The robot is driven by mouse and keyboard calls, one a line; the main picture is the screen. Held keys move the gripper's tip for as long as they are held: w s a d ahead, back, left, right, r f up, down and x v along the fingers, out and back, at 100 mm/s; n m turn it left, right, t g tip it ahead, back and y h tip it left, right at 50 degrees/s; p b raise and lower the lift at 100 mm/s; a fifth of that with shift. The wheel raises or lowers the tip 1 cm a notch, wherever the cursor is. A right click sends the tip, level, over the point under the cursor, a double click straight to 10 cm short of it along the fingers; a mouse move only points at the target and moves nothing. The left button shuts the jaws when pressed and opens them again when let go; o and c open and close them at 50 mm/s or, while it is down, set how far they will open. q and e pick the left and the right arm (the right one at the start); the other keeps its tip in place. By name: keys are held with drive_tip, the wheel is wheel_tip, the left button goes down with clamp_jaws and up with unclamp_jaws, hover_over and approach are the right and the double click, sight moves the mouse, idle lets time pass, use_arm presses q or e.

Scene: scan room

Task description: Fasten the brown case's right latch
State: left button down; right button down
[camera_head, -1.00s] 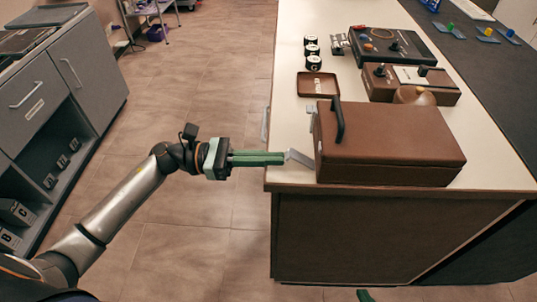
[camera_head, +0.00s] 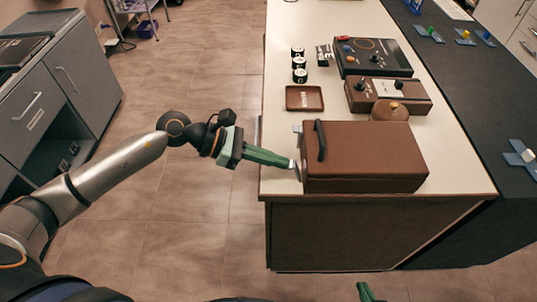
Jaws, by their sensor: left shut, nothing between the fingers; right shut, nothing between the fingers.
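The brown case (camera_head: 375,150) lies closed on the counter's near end. Its dark handle (camera_head: 320,140) and latches are on its left-hand side. The nearer latch, a small pale metal flap (camera_head: 297,171), is at my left gripper's tip and partly hidden by it. The farther latch (camera_head: 297,129) shows as a small metal piece at the far corner. My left gripper (camera_head: 290,163) is shut and empty, its green fingers angled slightly down at the near flap; I cannot tell whether they touch. My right gripper (camera_head: 366,292) shows only a green tip at the bottom edge, shut.
A small brown tray (camera_head: 304,98) and several black-and-white cylinders (camera_head: 299,63) stand behind the case. A round brown object (camera_head: 390,111) and two control boxes (camera_head: 388,93) (camera_head: 373,57) are behind it. The floor left of the counter (camera_head: 285,184) is clear.

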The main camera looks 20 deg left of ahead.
use_arm(q)
drive_tip(key=shift+d+r, duration=0.1)
drive_tip(key=shift+d, duration=0.25)
drive_tip(key=shift+r, duration=0.1)
drive_tip(key=shift+w+r+p, duration=0.1)
drive_tip(key=shift+r+p, duration=0.35)
drive_tip(key=shift+r, duration=0.3)
use_arm(e)
drive_tip(key=shift+r, duration=0.45)
